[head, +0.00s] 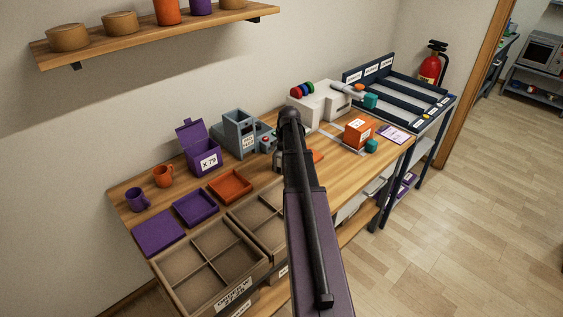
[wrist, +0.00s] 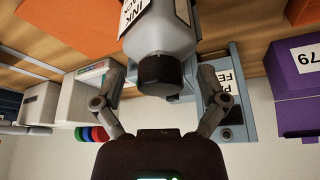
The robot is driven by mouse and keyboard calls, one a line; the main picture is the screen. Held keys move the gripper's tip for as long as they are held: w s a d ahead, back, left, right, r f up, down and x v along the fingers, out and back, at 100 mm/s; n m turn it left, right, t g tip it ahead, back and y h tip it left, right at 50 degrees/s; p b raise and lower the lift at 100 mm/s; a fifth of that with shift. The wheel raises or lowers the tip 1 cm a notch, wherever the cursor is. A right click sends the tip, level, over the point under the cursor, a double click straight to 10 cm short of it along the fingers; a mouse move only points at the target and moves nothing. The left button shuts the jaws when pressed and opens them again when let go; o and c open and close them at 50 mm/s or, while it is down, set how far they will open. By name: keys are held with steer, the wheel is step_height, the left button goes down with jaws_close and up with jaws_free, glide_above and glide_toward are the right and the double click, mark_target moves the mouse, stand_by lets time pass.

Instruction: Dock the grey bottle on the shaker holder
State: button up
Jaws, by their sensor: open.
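The grey bottle (wrist: 160,32) has a black cap (wrist: 160,73) and a white label reading "INK". In the wrist view it is at the top centre, its cap between the fingers of my gripper (wrist: 160,80). The fingers are open, with a gap on each side of the cap. In the head view my arm hides the gripper and most or all of the bottle. I cannot tell for sure which thing is the shaker holder; a white machine (head: 318,104) with red, green and blue parts stands at the back of the bench.
A grey-blue press (head: 240,134) and an open purple box (head: 200,152) stand left of my arm. Trays and a divided brown crate (head: 187,292) fill the front left. An orange box (head: 358,133) and a dark rack (head: 428,122) are at the right. A shelf (head: 160,35) hangs above.

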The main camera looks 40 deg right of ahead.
stand_by(0.3)
jaws_close()
steer(key=shift+r, duration=0.15)
stand_by(0.3)
step_height(320, 180, up, 10)
steer(key=p, duration=1)
stand_by(0.6)
